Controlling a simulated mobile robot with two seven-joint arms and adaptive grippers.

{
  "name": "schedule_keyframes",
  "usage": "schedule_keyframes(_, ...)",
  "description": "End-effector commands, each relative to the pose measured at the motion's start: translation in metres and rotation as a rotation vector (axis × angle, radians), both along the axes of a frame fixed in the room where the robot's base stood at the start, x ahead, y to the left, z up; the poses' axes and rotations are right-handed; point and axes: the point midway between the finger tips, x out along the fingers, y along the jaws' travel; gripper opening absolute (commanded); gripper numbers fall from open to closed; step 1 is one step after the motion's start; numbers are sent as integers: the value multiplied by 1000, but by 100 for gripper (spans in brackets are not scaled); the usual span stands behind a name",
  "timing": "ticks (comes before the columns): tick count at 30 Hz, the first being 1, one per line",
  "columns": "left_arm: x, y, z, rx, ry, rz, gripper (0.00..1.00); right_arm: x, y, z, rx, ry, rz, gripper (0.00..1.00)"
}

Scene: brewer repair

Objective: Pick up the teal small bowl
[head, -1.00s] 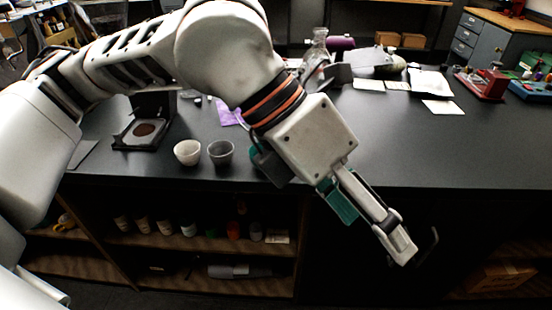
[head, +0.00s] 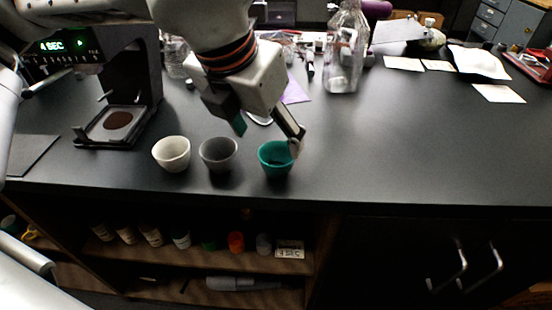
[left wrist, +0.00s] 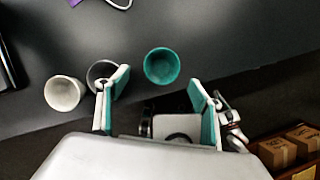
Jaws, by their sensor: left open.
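The teal small bowl (head: 275,166) stands upright on the black counter (head: 400,150), rightmost of three bowls. My left gripper (head: 263,128) is open and empty, just above and behind the bowl, with one finger overlapping its right rim in the head view. In the left wrist view the teal bowl (left wrist: 162,66) lies ahead of the open fingers (left wrist: 159,84), roughly centred between the teal-padded tips. I cannot tell whether a finger touches it. My right gripper is not in view.
A grey bowl (head: 218,155) stands close left of the teal one, with a white bowl (head: 171,154) beyond it. The brewer (head: 130,80) stands at the left. A glass vessel (head: 346,50) stands behind. Counter right of the teal bowl is clear.

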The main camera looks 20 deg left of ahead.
Motion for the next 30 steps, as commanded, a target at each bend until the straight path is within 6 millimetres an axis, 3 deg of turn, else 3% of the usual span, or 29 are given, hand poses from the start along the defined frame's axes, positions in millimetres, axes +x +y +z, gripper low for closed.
schedule_keyframes(13, 15, -4, -34, 0, 2, -1, 66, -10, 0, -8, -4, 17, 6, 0)
schedule_keyframes(21, 31, -9, -68, 0, 4, -1, 66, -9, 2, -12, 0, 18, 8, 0)
schedule_keyframes(29, 32, -9, -69, -1, -1, -1, 66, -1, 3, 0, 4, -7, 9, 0)
schedule_keyframes(30, 32, -9, -69, -1, -1, -1, 56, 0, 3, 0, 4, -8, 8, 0)
